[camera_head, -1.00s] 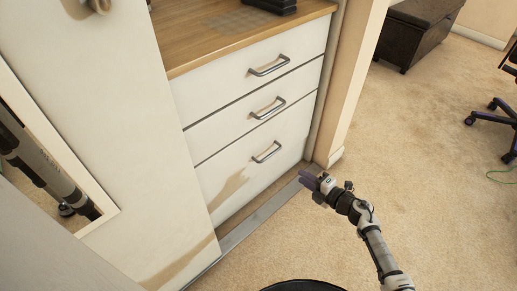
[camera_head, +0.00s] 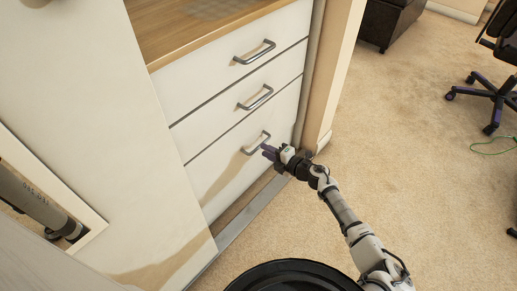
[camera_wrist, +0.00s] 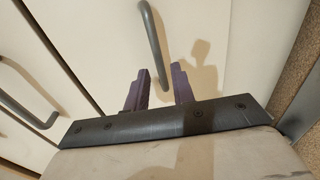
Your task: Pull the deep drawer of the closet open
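The closet has three white drawers with grey bar handles, stacked under a wooden top. The deep drawer (camera_head: 225,172) is the lowest and tallest, and it is closed. Its handle (camera_head: 256,143) also shows in the wrist view (camera_wrist: 154,45). My gripper (camera_head: 267,152) is just in front of this handle, near its lower right end. In the wrist view my gripper (camera_wrist: 160,88) has its two purple fingers apart, with the near end of the handle between or just beyond the tips. I cannot tell whether they touch. Nothing is gripped.
The middle drawer's handle (camera_head: 255,98) is above, and both upper drawers are shut. A white sliding door (camera_head: 100,110) with a mirror stands at the left. A metal floor track (camera_head: 250,213) runs before the closet. Open carpet (camera_head: 400,130) lies to the right, with an office chair (camera_head: 490,95).

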